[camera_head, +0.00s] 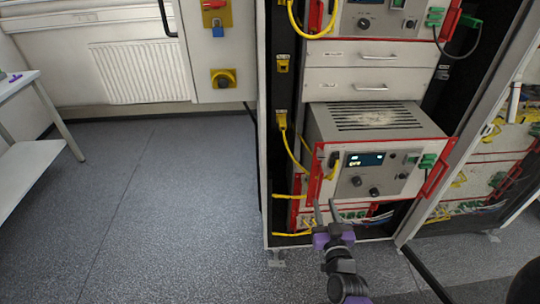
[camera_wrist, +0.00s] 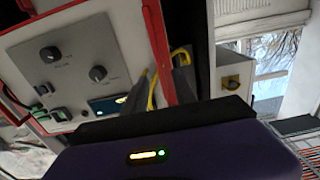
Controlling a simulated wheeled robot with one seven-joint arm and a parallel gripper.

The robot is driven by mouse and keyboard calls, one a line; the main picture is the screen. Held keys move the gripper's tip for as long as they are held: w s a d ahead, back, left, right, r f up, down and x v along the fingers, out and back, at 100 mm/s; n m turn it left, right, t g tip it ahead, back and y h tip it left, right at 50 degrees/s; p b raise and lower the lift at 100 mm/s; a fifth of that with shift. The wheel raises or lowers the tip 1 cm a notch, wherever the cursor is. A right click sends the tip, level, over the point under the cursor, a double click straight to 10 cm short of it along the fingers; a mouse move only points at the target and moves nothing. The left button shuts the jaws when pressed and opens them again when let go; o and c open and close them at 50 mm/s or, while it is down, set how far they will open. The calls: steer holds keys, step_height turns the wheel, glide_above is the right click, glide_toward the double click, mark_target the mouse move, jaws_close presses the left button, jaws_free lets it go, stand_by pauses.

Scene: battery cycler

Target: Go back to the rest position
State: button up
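My gripper (camera_head: 325,207) is in front of the lower left part of a pulled-out rack unit (camera_head: 362,116), close to its left red handle (camera_head: 316,175). Its two grey fingers stand apart, so it looks open. In the wrist view the fingers (camera_wrist: 158,82) also show apart, with the red handle (camera_wrist: 158,40) and a yellow cable (camera_wrist: 154,93) seen between them. I cannot tell whether a finger touches the handle. The unit's front panel (camera_wrist: 72,70) with knobs fills the left of the wrist view.
The unit juts out of the tall rack (camera_head: 263,120) below a closed drawer (camera_head: 360,84). Yellow cables (camera_head: 292,150) hang along the rack's left side. Grey floor (camera_head: 165,210) is clear to the left, up to a white table (camera_head: 35,150). A second rack (camera_head: 490,160) stands right.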

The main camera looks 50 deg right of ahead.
steer(key=s+a+r+n+t+y, duration=0.2)
steer(key=a+r+y, duration=0.15)
steer(key=a, duration=0.55)
steer(key=s+a+r+n+t+y, duration=0.2)
steer(key=a+r, duration=0.3)
steer(key=a, duration=0.4)
steer(key=s+a+r+n+y, duration=0.2)
steer(key=s+a+n+y, duration=0.1)
steer(key=a, duration=0.4)
steer(key=s+a+r+n+y+b, duration=0.1)
steer(key=s+a+r+n+y, duration=0.1)
steer(key=s+a+y, duration=0.3)
steer(key=s+a, duration=0.2)
steer(key=a, duration=0.1)
steer(key=shift+s+a+r+n+g, duration=0.15)
steer(key=shift+s+r+n+g, duration=0.2)
steer(key=shift+r+n+g, duration=0.05)
